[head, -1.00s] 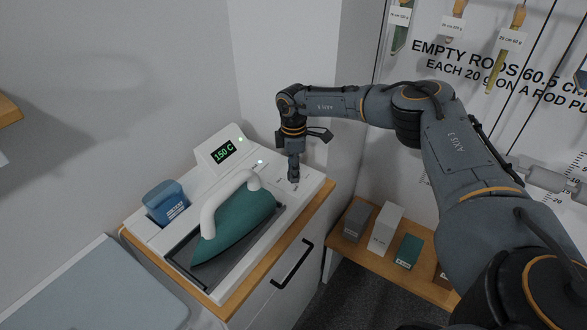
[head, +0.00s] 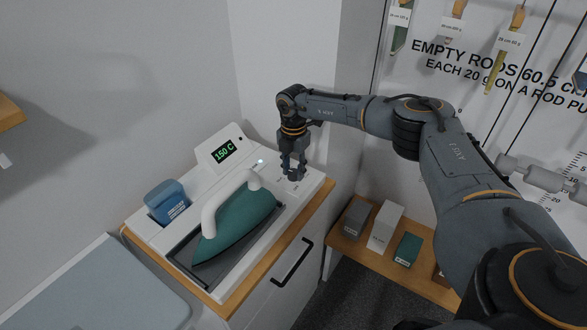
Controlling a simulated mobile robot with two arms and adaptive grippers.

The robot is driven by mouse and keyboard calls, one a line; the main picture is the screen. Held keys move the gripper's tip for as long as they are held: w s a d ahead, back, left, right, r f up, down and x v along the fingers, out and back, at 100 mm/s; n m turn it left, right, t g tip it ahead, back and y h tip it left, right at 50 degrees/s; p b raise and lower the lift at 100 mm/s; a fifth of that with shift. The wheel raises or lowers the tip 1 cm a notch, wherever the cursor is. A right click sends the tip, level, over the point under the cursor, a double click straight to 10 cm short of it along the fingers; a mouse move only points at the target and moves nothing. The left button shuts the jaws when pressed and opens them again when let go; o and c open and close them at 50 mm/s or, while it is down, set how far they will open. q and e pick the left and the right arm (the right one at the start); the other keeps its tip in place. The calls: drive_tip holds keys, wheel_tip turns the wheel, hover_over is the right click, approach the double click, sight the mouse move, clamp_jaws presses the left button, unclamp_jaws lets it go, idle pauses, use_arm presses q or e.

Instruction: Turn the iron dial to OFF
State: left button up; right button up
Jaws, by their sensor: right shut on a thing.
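A white iron station holds a teal iron (head: 238,222) with a white handle, lying in its dark tray. Its tilted display (head: 223,152) reads 150 C in green. My right gripper (head: 293,175) points down onto the station's right end, its fingers shut on the dial, a small dark knob (head: 295,177). The fingers hide most of the dial, and the small labels around it are too small to read. A small lamp (head: 260,161) left of the gripper glows bluish white. The small lamp (head: 241,139) beside the display is dark. My left gripper is out of view.
A blue container (head: 166,201) sits in the station's left end. The station stands on a wood-edged cabinet with a black handle (head: 292,264). Walls rise close behind and right. A low wooden shelf (head: 345,246) holds several small blocks. A grey padded board (head: 100,290) lies front left.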

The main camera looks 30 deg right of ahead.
drive_tip(key=n+b, duration=0.1)
drive_tip(key=n, duration=0.5)
drive_tip(key=shift+f+n, duration=0.15)
drive_tip(key=shift+n, duration=0.15)
drive_tip(key=n+b, duration=0.2)
drive_tip(key=n, duration=0.4)
drive_tip(key=n+b, duration=0.2)
drive_tip(key=n, duration=0.4)
drive_tip(key=shift+n, duration=0.3)
drive_tip(key=n+b, duration=0.2)
drive_tip(key=n, duration=0.4)
drive_tip(key=o, duration=1.2)
drive_tip(key=shift+c, duration=0.2)
